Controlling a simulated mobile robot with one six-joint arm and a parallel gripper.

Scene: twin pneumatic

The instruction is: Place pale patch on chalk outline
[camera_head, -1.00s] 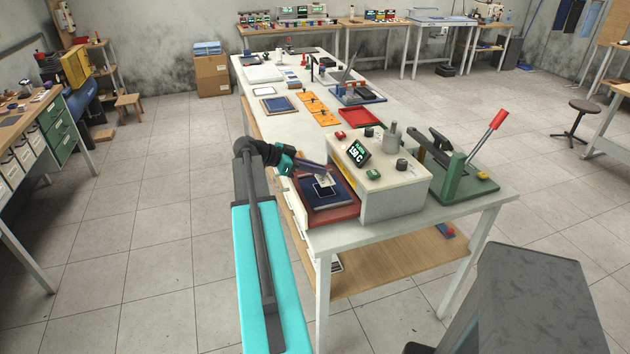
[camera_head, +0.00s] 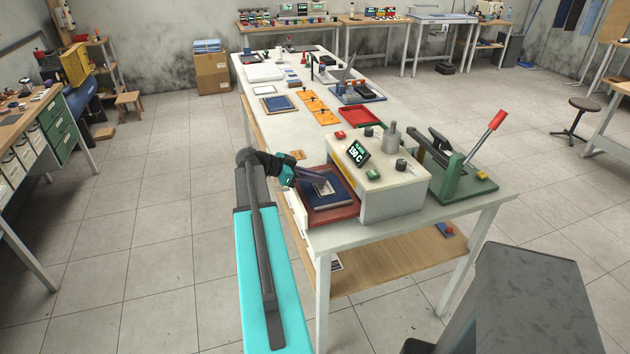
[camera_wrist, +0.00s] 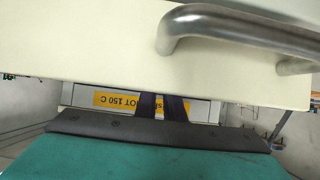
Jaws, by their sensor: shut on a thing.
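The pale patch (camera_head: 324,187) is held at the tips of my gripper (camera_head: 318,180), over the dark blue cloth (camera_head: 342,199) on the red-edged press bed (camera_head: 334,218). It looks low and close to the cloth, but I cannot tell whether it touches. The chalk outline, a thin pale square on the cloth, is mostly covered by the patch and fingers. In the wrist view my gripper (camera_wrist: 163,108) shows as two dark fingers close together; the patch and outline are hidden there.
The cream heat press (camera_head: 384,184) with its 150 C display stands right beside the bed. In the wrist view its metal handle (camera_wrist: 240,25) and yellow hot label (camera_wrist: 125,102) are close to my gripper. A green lever press (camera_head: 455,175) stands further right.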

